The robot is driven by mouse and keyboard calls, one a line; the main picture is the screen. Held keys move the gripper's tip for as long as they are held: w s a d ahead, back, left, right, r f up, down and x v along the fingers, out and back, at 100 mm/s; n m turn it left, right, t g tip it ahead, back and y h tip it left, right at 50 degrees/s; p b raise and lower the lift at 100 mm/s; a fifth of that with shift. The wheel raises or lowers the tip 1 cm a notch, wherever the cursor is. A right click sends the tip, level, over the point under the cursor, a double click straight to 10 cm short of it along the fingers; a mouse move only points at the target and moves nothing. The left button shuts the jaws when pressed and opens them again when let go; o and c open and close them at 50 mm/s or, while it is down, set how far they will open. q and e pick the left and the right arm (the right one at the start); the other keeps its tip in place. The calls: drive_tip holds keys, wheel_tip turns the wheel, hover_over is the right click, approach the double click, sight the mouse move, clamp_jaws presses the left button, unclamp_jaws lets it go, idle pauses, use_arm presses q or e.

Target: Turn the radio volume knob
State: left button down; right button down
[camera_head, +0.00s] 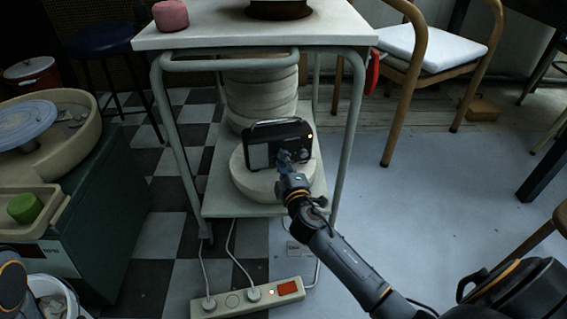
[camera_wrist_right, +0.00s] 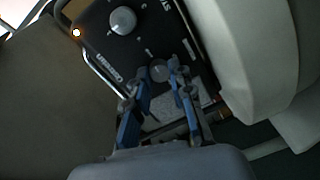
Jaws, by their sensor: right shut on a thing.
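The black radio (camera_head: 258,155) stands on a round plaster slab (camera_head: 243,181) on the cart's lower shelf. Its front faces me, and a small lamp glows at its right side. The wrist view shows the radio face (camera_wrist_right: 107,50) close up and tilted, with a large grey knob (camera_wrist_right: 123,20) and a smaller knob (camera_wrist_right: 159,71). My right gripper (camera_head: 285,159) is at the radio's lower front right. In the wrist view its blue fingers (camera_wrist_right: 160,84) are shut around the smaller knob, on either side of it. The knob's marking cannot be read. My left gripper is out of view.
The cart's tabletop (camera_head: 215,34) overhangs the radio, and its legs flank the shelf (camera_head: 222,209). Stacked plaster discs (camera_head: 262,92) stand behind the radio. A power strip (camera_head: 247,298) with cables lies on the floor below. A wooden chair (camera_head: 430,62) stands at the right.

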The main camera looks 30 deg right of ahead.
drive_tip(key=c, duration=1.2)
unclamp_jaws()
drive_tip(key=shift+o, duration=0.2)
drive_tip(key=v, duration=1.2)
